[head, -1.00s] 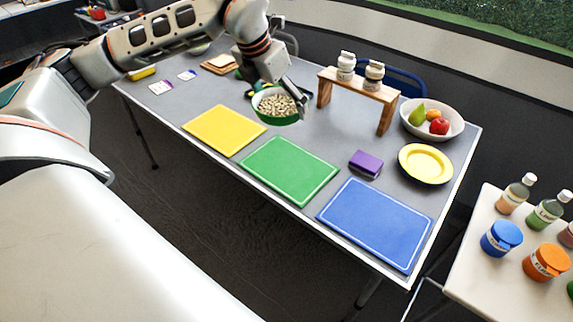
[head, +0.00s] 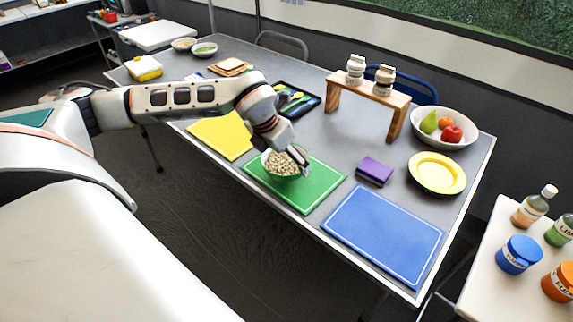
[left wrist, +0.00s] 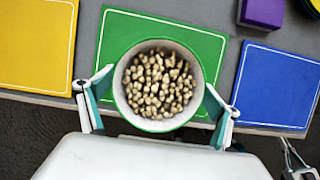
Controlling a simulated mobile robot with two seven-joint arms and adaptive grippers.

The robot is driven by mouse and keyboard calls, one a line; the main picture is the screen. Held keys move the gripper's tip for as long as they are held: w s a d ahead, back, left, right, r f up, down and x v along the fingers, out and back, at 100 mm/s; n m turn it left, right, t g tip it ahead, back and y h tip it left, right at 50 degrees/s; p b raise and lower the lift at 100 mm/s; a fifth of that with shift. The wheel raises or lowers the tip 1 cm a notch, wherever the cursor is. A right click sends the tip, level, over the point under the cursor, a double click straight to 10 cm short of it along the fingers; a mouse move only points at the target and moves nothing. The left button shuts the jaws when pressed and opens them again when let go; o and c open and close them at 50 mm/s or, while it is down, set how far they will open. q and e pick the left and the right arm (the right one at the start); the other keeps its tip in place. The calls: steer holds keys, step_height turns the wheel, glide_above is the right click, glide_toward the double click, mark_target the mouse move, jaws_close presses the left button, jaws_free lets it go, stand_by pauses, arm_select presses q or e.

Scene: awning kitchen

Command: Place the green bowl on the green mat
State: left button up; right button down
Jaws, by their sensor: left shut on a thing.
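The green bowl (head: 281,166), white inside and full of pale brown nut-like pieces, is upright over the near-left part of the green mat (head: 316,186). My left gripper (head: 302,160) is shut on the bowl. In the left wrist view, the bowl (left wrist: 157,86) sits between the two fingers, over the near half of the green mat (left wrist: 115,35). I cannot tell whether the bowl's base touches the mat. My right gripper does not show in the head view.
A yellow mat (head: 222,134) lies left of the green mat and a blue mat (head: 385,233) right of it. A purple block (head: 375,170), yellow plate (head: 437,172), fruit bowl (head: 461,136) and wooden stand (head: 369,90) are to the right. A dark tray (head: 312,102) lies behind.

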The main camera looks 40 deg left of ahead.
arm_select(q)
steer(key=shift+f, duration=1.05)
steer(key=shift+f, duration=0.1)
steer(key=o, duration=0.9)
steer(key=shift+r, duration=0.35)
steer(key=p+v, duration=0.1)
steer(key=v, duration=1)
steer(key=shift+s+r+p, duration=0.2)
steer(key=shift+s+p, duration=0.05)
steer(key=shift+p, duration=0.15)
